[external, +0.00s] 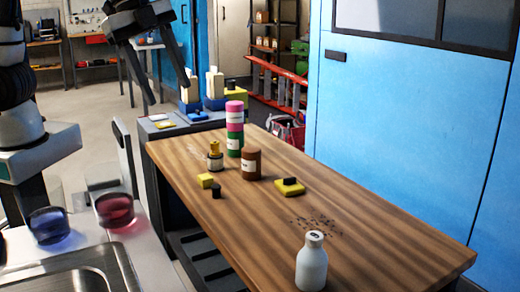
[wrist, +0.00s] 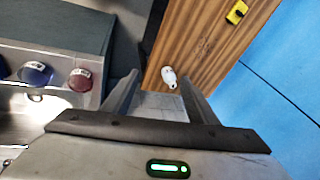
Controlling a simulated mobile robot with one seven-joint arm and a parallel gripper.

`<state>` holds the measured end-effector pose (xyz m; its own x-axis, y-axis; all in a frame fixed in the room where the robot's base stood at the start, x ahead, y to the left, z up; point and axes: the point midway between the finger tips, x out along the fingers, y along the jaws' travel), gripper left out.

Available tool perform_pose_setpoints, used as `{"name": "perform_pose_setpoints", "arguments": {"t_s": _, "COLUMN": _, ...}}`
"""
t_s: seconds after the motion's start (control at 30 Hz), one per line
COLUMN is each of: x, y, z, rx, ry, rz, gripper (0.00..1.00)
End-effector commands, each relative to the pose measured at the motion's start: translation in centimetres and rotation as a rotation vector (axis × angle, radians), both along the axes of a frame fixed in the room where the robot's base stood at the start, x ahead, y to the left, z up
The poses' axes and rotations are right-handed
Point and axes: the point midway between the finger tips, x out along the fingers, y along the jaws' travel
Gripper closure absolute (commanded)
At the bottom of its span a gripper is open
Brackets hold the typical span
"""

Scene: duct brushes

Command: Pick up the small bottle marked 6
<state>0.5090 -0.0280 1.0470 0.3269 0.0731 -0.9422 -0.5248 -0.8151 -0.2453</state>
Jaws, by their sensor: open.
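A small white bottle (external: 311,265) stands upright near the front edge of the wooden table, with a dark mark on its top that is too small to read surely. In the wrist view the bottle (wrist: 169,77) shows near the table's end, between my fingertips in the picture but well beyond them. My gripper (external: 167,93) is open and empty, high up at the upper left in the external view, far from the bottle. In the wrist view both fingers of my gripper (wrist: 160,78) are spread apart.
The wooden table (external: 370,215) also holds a pink-and-green stack (external: 235,128), a brown can (external: 251,163), a yellow-topped bottle (external: 215,157) and a yellow block with a black top (external: 289,187). Blue (external: 47,225) and red (external: 115,210) cups stand by the sink. A blue wall flanks the right.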

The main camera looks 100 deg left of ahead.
Motion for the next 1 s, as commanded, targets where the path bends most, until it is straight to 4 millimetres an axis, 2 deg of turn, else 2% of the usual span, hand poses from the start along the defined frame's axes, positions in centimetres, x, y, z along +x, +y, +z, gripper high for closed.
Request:
{"name": "perform_pose_setpoints", "arguments": {"t_s": 0.03, "x": 2.5, "y": -0.2, "z": -1.6, "rx": -0.020, "ry": 0.021, "rz": -0.042, "gripper": 0.47}}
{"name": "perform_pose_setpoints", "arguments": {"t_s": 0.1, "x": 5.7, "y": -0.6, "z": -3.2, "rx": -0.047, "ry": 0.031, "rz": -0.105, "gripper": 0.47}}
{"name": "perform_pose_setpoints", "arguments": {"t_s": 0.27, "x": 12.5, "y": -0.4, "z": -7.2, "rx": -0.146, "ry": 0.025, "rz": -0.218, "gripper": 0.47}}
{"name": "perform_pose_setpoints", "arguments": {"t_s": 0.4, "x": 17.6, "y": 1.4, "z": -10.6, "rx": -0.254, "ry": -0.014, "rz": -0.264, "gripper": 0.47}}
{"name": "perform_pose_setpoints", "arguments": {"t_s": 0.5, "x": 20.4, "y": 3.4, "z": -12.7, "rx": -0.321, "ry": -0.050, "rz": -0.268, "gripper": 0.47}}
{"name": "perform_pose_setpoints", "arguments": {"t_s": 0.6, "x": 22.1, "y": 5.2, "z": -14.3, "rx": -0.368, "ry": -0.080, "rz": -0.261, "gripper": 0.47}}
{"name": "perform_pose_setpoints", "arguments": {"t_s": 0.73, "x": 23.2, "y": 6.6, "z": -15.4, "rx": -0.397, "ry": -0.102, "rz": -0.252, "gripper": 0.47}}
{"name": "perform_pose_setpoints", "arguments": {"t_s": 0.87, "x": 23.8, "y": 6.4, "z": -16.7, "rx": -0.403, "ry": -0.106, "rz": -0.252, "gripper": 0.47}}
{"name": "perform_pose_setpoints", "arguments": {"t_s": 1.0, "x": 24.8, "y": 5.2, "z": -19.2, "rx": -0.404, "ry": -0.103, "rz": -0.253, "gripper": 0.47}}
